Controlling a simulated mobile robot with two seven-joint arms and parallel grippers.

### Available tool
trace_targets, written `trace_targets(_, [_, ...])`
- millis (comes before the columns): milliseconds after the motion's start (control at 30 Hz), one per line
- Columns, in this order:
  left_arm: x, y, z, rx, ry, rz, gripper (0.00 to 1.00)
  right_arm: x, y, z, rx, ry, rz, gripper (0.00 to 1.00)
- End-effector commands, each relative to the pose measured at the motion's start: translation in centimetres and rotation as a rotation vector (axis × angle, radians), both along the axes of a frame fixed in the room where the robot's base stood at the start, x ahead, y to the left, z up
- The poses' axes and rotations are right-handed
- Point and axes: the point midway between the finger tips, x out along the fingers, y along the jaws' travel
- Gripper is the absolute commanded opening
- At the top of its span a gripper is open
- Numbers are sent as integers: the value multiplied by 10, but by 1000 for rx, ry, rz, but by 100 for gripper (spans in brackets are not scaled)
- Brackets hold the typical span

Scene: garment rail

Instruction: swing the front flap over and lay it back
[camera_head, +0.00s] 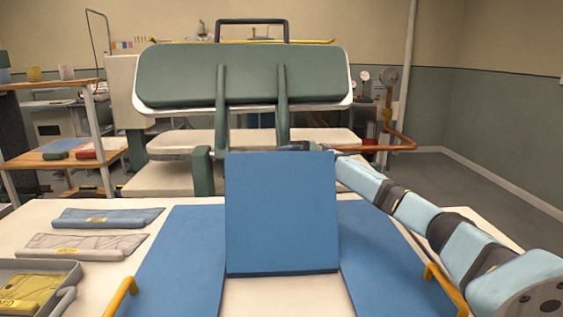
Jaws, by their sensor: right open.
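The blue front flap (281,215) stands raised in the middle of the camera_head view, its broad face toward me. Its exact tilt is hard to tell. Flat blue panels lie on the left (180,260) and right (385,260) of it, and a pale bare strip shows below its lower edge. My right arm comes in from the right. My right gripper (298,146) is at the flap's top edge, toward its right corner, open. Its fingers are small and partly hidden, and I cannot tell whether they touch the flap. My left gripper is out of view.
The white table (190,218) carries folded garments (105,217) and a grey tray (70,268) with a yellow packet at left. Yellow handles stand at the left (120,297) and right (446,288) front. A green press (245,75) stands behind the table. Open floor lies at right.

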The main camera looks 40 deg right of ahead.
Motion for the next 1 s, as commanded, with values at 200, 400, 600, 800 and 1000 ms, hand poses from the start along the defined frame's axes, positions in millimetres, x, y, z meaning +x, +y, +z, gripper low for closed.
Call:
trace_targets(200, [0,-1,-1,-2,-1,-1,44,-1,19,4,0,0,0,44])
trace_targets(400, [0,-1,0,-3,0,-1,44,-1,22,4,0,1,-1,44])
trace_targets(600, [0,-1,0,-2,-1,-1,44,-1,22,4,0,1,-1,26])
trace_targets(800, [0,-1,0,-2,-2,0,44,-1,22,4,0,0,-1,0])
trace_targets(1000, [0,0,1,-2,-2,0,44,-1,24,7,-6,-8,0,0])
